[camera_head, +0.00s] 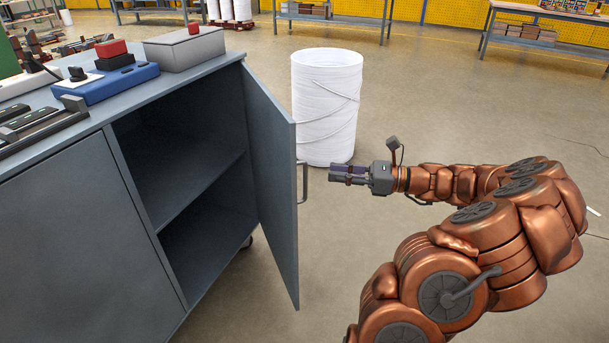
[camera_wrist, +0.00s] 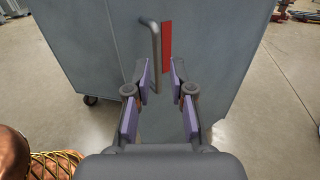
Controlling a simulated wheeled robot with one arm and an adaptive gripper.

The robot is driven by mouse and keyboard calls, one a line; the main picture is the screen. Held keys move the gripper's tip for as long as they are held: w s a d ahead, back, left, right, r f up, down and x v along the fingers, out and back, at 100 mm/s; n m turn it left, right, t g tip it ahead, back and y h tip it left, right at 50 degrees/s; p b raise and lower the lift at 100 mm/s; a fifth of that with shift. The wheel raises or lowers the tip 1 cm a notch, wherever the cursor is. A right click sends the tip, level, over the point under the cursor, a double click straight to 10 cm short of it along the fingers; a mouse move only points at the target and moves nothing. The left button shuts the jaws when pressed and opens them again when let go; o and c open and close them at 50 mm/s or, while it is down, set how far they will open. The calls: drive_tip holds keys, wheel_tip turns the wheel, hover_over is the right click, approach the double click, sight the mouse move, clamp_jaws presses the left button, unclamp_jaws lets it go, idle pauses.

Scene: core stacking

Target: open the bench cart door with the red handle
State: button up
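The grey bench cart (camera_head: 85,215) stands at the left in the head view. Its right-hand door (camera_head: 272,180) stands wide open, showing two empty shelf spaces (camera_head: 190,165). The door's bar handle (camera_head: 303,183) is on its outer face; it also shows in the wrist view (camera_wrist: 156,50) beside a red strip (camera_wrist: 166,47) on the door (camera_wrist: 215,60). My gripper (camera_head: 334,174) is to the right of the handle with a small gap between them. In the wrist view its fingers (camera_wrist: 160,76) are apart, with the handle's lower part seen between them. They hold nothing.
A white ribbed barrel (camera_head: 327,105) stands behind my gripper, near the door. Blue and grey boxes (camera_head: 108,82) and tools lie on the cart top. Shelving benches (camera_head: 540,30) line the back. The floor (camera_head: 460,110) between the barrel and the benches is clear.

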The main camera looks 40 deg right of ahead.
drive_tip(key=b+x, duration=0.2)
drive_tip(key=x, duration=0.5)
drive_tip(key=shift+w, duration=0.2)
drive_tip(key=shift+a, duration=0.15)
drive_tip(key=o, duration=0.4)
clamp_jaws()
idle(0.3)
